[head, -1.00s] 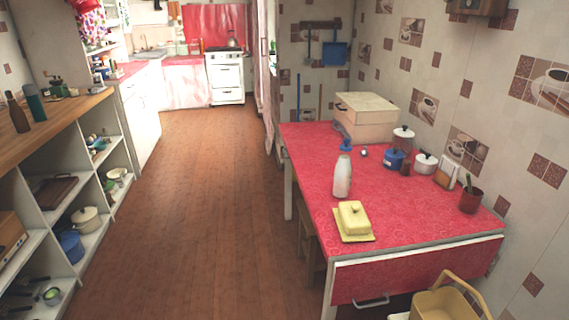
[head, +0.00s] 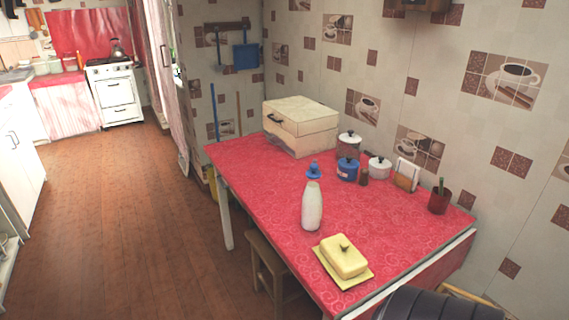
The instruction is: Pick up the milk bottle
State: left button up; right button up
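The white milk bottle (head: 312,208) stands upright on the red patterned table (head: 262,183), near its left edge. It is behind the yellow butter dish (head: 344,256) and in front of a small blue object (head: 314,170). Nothing touches the bottle. Neither of my grippers shows in the head view. A dark rounded shape at the bottom right covers the table's near right corner.
A cream box (head: 300,126) stands at the table's back, with pots, a napkin holder (head: 406,175) and a red cup (head: 439,200) along the wall side. A stool (head: 272,268) is partly under the table. The wooden floor (head: 120,215) at left is clear.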

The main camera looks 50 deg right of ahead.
aim_at(312, 197)
jog(key=i+j+z, duration=0.15)
jog(key=i+z, duration=0.3)
jog(key=i+j+z, duration=0.25)
jog(key=i+z, duration=0.2)
